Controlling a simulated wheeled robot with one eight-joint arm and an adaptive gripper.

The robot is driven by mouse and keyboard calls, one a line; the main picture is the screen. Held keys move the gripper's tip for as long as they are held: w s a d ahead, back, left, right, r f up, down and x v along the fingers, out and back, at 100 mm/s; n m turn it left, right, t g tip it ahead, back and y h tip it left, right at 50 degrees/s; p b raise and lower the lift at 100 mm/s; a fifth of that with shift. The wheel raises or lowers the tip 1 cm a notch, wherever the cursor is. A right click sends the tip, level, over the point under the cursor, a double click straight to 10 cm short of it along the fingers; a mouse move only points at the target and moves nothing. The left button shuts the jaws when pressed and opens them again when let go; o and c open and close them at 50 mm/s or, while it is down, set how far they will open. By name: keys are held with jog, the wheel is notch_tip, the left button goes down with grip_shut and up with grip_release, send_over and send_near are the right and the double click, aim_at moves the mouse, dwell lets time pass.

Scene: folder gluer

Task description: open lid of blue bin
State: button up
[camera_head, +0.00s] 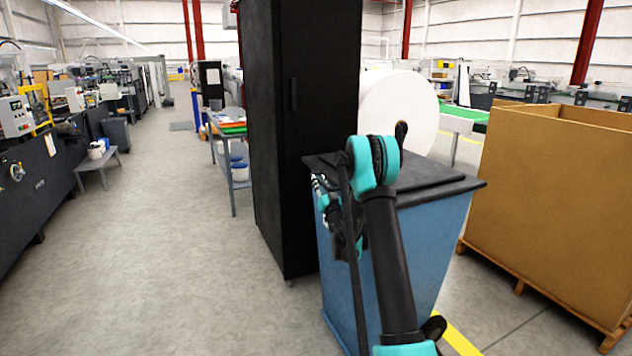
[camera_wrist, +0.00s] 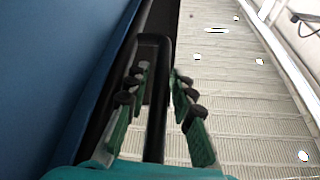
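The blue bin (camera_head: 440,240) stands in front of me in the head view, its black lid (camera_head: 440,188) lying shut on top. My arm reaches over it, and my gripper (camera_head: 340,235) is at the bin's left side, just below the lid's edge, partly hidden by my arm. In the wrist view the bin's blue wall (camera_wrist: 55,70) fills the left side. My gripper (camera_wrist: 159,75) is open there, its two fingers on either side of a black bar-like handle (camera_wrist: 156,100). Gaps show between the bar and the fingers; contact is not visible.
A tall black cabinet (camera_head: 305,120) stands close behind the bin on the left. A large brown carton (camera_head: 555,190) on a pallet is to the right. A white roll (camera_head: 398,108) is behind the bin. The floor (camera_head: 140,250) on the left is clear.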

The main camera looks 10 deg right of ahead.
grip_shut()
jog(key=shift+r, duration=0.15)
dwell(0.4)
